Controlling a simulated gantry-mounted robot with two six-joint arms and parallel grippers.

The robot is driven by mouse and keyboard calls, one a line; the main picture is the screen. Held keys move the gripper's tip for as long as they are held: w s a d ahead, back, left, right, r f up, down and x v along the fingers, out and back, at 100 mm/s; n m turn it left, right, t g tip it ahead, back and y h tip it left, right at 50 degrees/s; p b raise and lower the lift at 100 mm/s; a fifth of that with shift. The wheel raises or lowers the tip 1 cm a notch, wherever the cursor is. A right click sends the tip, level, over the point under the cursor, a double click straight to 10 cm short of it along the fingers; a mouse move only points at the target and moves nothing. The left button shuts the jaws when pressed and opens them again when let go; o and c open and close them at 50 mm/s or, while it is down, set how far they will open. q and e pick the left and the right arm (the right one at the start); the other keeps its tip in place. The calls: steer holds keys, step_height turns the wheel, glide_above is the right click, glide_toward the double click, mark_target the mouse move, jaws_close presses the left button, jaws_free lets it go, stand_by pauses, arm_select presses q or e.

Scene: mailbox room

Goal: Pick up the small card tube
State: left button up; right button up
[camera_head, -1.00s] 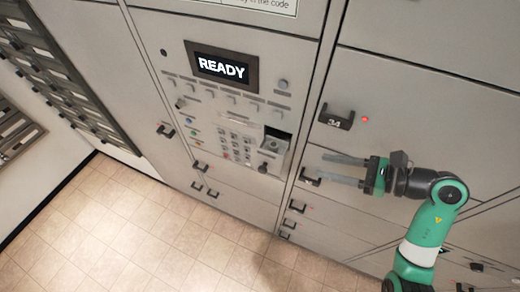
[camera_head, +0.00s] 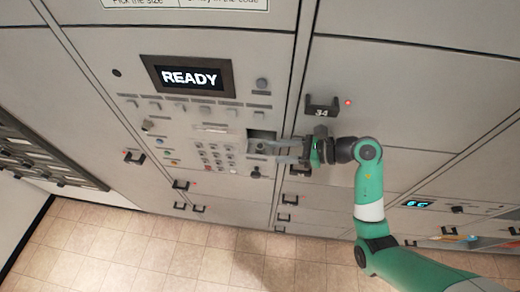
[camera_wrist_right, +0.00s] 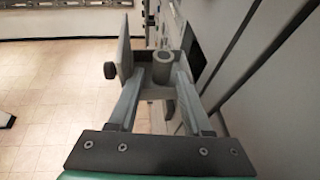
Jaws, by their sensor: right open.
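A short grey tube with a dark round opening (camera_wrist_right: 163,60) stands upright in a small open recess, seen in the right wrist view. In the head view the recess (camera_head: 261,134) is a dark square opening in the panel, and the tube is hard to make out there. My right gripper (camera_head: 272,151) reaches in from the right, its fingertips at the recess. In the right wrist view its two fingers (camera_wrist_right: 160,78) are spread, with the tube centred between and just beyond the tips. I cannot tell whether they touch it. My left gripper is not in view.
A light flap (camera_wrist_right: 125,45) with a dark knob (camera_wrist_right: 110,70) stands beside the left finger in the wrist view. A lit READY screen (camera_head: 188,77) and keypad (camera_head: 214,156) are on the panel. A handle marked 34 (camera_head: 322,107) projects above my right gripper.

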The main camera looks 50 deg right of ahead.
mark_target(260, 150)
steer(key=x, duration=0.5)
steer(key=shift+w+r, duration=0.1)
steer(key=shift+w, duration=0.05)
steer(key=shift+d, duration=0.1)
steer(key=shift+c, duration=0.3)
jaws_close()
